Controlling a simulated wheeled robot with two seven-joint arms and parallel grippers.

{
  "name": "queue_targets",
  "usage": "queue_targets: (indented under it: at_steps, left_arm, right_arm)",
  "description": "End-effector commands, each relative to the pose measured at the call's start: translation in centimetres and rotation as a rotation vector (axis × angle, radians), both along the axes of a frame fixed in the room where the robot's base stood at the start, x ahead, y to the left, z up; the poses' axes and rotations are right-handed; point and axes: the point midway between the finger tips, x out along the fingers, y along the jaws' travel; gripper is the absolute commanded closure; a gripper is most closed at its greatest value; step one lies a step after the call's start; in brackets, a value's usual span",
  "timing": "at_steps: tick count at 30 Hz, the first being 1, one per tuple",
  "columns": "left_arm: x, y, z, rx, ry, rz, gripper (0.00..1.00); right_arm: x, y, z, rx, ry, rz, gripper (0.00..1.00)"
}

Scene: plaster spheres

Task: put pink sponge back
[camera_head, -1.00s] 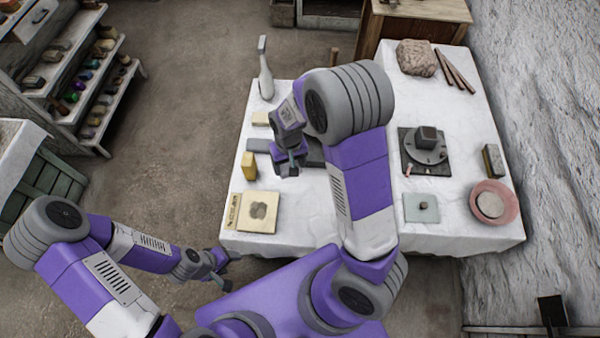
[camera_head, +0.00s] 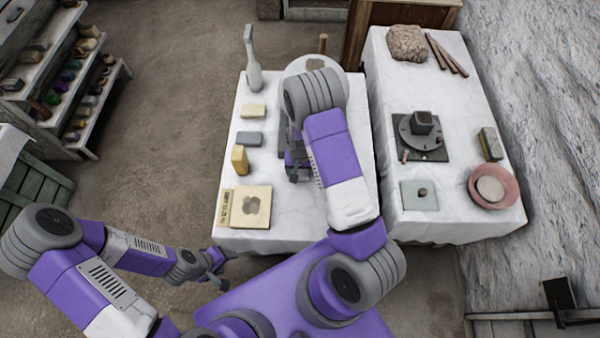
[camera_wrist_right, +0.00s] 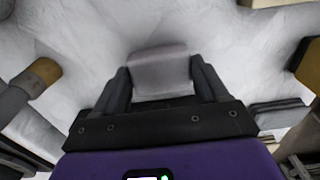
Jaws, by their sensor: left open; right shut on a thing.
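My right gripper (camera_head: 296,170) is over the left table, near its middle. In the right wrist view, its fingers (camera_wrist_right: 161,88) are shut on a pale pinkish-grey block (camera_wrist_right: 160,68), which looks like the pink sponge. White cloth shows beyond the block; I cannot tell whether it touches. In the head view the block is not clearly visible at the gripper. My left gripper (camera_head: 219,272) is open and empty, low beside the table's front left corner.
A yellow block (camera_head: 239,160), a grey block (camera_head: 249,139) and a beige block (camera_head: 253,111) line the left table's left side. A square board (camera_head: 236,222) lies at its front left. A pink bowl (camera_head: 511,199) is on the right table. My right arm hides part of a round disc.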

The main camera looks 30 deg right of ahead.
Motion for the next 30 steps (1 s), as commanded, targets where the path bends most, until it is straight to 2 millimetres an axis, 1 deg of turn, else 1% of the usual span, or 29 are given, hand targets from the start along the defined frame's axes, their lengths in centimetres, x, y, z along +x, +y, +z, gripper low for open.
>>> queue_targets:
  at_steps: [1, 2, 9, 13, 14, 18, 19, 26, 30]
  left_arm:
    - [0.0, -0.01, -0.5, 0.0, 0.0, 0.0, 0.42]
    - [0.01, 0.0, -0.55, 0.0, 0.0, 0.0, 0.42]
    - [0.0, 0.0, -0.43, 0.0, 0.0, 0.0, 0.42]
    - [0.0, 0.0, -0.77, 0.0, 0.0, 0.0, 0.42]
    - [0.0, 0.0, -0.78, 0.0, 0.0, 0.0, 0.42]
    - [0.0, 0.0, -0.68, 0.0, 0.0, 0.0, 0.42]
    - [0.0, 0.0, -0.68, 0.0, 0.0, 0.0, 0.42]
    - [0.0, 0.0, -0.67, 0.0, 0.0, 0.0, 0.42]
    - [0.0, 0.0, -0.2, 0.0, 0.0, 0.0, 0.42]
  right_arm:
    - [-0.01, 0.0, -0.99, 0.0, 0.0, 0.0, 0.51]
    - [-0.03, -0.01, -1.22, 0.0, 0.0, 0.0, 0.51]
    - [0.01, 0.01, -1.13, -0.001, -0.001, 0.0, 0.51]
    - [-0.01, 0.0, -1.56, 0.0, 0.0, 0.0, 0.51]
    - [-0.01, 0.0, -1.57, 0.0, 0.0, 0.0, 0.25]
    - [0.0, 0.0, -1.45, 0.0, 0.0, 0.0, 0.04]
    - [0.0, 0.0, -1.45, 0.0, 0.0, 0.0, 0.01]
    - [0.0, 0.0, -1.43, 0.0, 0.0, 0.0, 0.01]
    - [0.02, 0.01, -0.83, -0.001, -0.001, 0.0, 0.01]
